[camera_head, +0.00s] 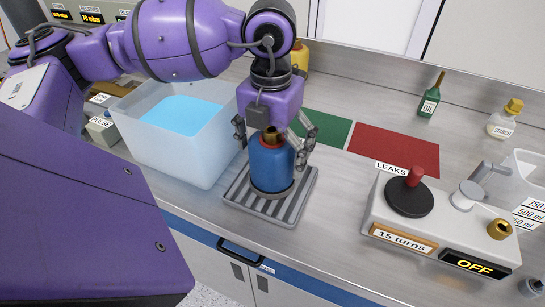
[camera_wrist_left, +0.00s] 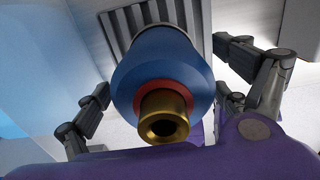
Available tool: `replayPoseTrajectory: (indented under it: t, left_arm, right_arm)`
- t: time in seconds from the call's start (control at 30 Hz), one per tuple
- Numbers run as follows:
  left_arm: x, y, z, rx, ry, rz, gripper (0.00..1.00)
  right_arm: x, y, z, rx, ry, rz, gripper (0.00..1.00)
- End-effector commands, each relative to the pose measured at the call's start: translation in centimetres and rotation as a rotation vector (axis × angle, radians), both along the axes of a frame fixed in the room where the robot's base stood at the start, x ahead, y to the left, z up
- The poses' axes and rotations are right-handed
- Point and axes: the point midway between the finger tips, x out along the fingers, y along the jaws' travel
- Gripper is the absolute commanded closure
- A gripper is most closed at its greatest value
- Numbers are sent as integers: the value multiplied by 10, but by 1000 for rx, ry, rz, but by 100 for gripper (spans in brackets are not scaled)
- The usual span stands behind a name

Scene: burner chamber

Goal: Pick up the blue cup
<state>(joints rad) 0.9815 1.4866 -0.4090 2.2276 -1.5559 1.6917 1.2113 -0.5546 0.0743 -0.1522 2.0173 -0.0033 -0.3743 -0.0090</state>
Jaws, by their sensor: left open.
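The blue cup is a blue cylinder (camera_head: 271,168) with a red ring and a brass neck on top. It stands upright on a grey ribbed tray (camera_head: 305,190) at the middle of the counter. My left gripper (camera_head: 275,148) is above it, pointing down, with its fingers open on either side of the top. In the left wrist view the blue cylinder (camera_wrist_left: 165,65) sits between the spread fingers, its brass neck toward the camera. A gap shows between the fingers and the blue body there. My right gripper is not in view.
A translucent tub (camera_head: 165,145) with blue liquid stands just left of the tray. Green (camera_head: 325,128) and red (camera_head: 397,147) mats lie behind and to the right. A device with a crank (camera_head: 410,195) stands at right, with a green oil bottle (camera_head: 430,98) behind.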

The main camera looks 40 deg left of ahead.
Motion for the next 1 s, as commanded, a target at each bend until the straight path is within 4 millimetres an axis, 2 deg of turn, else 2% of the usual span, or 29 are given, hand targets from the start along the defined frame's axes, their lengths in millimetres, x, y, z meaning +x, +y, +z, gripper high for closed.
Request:
replayPoseTrajectory:
  t: [0.1,0.33,0.7,1.0]
  left_arm:
    - [-1,0,-10,1,2,0,8]
    - [0,0,-11,0,1,0,8]
    - [0,0,-10,0,1,0,56]
    - [1,0,-8,0,-2,0,56]
  right_arm:
    - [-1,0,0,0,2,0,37]
    - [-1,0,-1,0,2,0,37]
    - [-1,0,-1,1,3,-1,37]
    - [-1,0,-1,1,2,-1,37]
